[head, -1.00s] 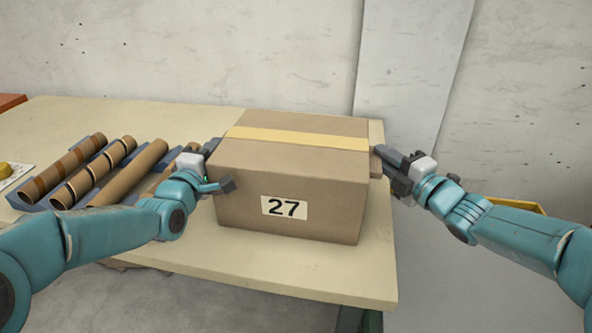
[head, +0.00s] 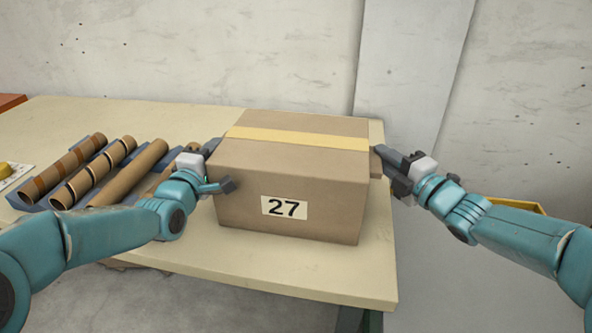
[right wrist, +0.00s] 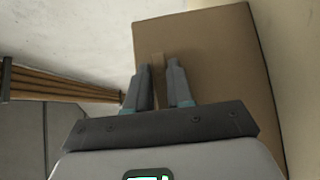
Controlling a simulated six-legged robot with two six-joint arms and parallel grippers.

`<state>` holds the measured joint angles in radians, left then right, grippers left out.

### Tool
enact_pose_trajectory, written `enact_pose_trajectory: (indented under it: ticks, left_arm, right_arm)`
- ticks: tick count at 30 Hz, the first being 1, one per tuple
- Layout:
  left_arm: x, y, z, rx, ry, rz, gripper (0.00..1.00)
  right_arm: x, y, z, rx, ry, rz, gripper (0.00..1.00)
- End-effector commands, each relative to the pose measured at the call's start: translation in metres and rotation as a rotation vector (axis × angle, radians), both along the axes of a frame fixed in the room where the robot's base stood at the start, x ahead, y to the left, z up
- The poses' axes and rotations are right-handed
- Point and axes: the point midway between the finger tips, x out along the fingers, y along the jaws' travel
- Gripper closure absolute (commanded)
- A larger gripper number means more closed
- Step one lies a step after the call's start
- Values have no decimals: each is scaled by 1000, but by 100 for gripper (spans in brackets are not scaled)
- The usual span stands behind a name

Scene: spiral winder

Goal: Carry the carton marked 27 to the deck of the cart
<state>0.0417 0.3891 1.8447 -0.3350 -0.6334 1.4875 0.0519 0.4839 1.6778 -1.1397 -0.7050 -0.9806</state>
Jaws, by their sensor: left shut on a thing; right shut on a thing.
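The brown carton marked 27 (head: 285,185) sits upright at the right end of the table (head: 270,275), with a yellow tape band across its top. I cannot tell whether its base touches the tabletop. My left gripper (head: 222,168) is at its left side, shut on it, with the fingertips partly hidden. My right gripper (head: 384,155) is at its right side, shut on a small tab there. In the right wrist view the fingers (right wrist: 160,85) close on a narrow strip standing out from the carton's side (right wrist: 215,70). The cart does not show clearly.
Several cardboard tubes (head: 128,173) lie in a blue-grey rack to the left of the carton. A yellow round thing (head: 5,169) is at the far left. A concrete wall (head: 200,50) stands behind the table. A yellow edge (head: 516,205) shows behind my right arm.

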Motion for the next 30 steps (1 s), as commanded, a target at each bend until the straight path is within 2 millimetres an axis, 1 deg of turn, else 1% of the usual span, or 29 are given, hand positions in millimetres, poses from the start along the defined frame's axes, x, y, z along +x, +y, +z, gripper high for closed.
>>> enact_pose_trajectory:
  ticks: [19, 26, 30]
  left_arm:
    - [0, 1, -1, -1, 2, 1, 100]
    - [0, 1, 7, 0, -3, 2, 100]
    - [0, 1, 19, -1, -4, 2, 100]
  right_arm:
    - [0, -1, -1, 0, 2, -2, 100]
    - [0, -1, 7, 1, -3, -2, 100]
    - [0, -1, 19, 1, -3, -2, 100]
